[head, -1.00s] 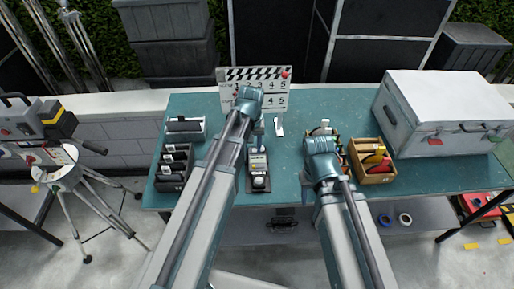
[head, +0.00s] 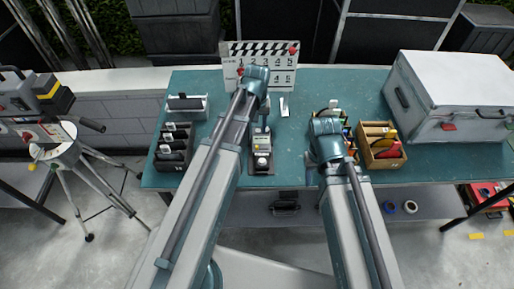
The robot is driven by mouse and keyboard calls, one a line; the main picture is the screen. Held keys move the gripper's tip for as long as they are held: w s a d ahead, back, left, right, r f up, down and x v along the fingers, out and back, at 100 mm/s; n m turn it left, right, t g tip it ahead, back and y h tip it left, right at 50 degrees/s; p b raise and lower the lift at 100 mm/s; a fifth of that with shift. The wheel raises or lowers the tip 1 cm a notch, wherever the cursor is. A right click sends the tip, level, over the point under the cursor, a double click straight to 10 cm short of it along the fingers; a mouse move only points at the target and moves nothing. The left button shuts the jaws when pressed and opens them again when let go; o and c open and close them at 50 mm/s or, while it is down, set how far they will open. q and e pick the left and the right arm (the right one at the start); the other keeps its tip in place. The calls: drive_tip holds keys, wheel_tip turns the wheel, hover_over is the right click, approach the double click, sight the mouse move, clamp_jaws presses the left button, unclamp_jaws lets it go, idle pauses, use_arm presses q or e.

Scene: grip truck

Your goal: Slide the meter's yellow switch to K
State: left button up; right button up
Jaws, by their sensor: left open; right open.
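Neither gripper visibly touches the meter.
A clapperboard (head: 279,60) stands behind my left wrist. Black battery holders (head: 173,146) are at left. A wooden box (head: 384,153) with colored items and a big grey case (head: 444,88) are at right. Bare table lies between the meter and my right wrist.

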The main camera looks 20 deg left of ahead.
sight(257, 146)
use_arm(q)
wheel_tip(257, 146, down, 10)
drive_tip(key=b, duration=0.8)
drive_tip(key=shift+r+b, duration=0.15)
drive_tip(key=shift+b, duration=0.15)
clamp_jaws()
idle(0.7)
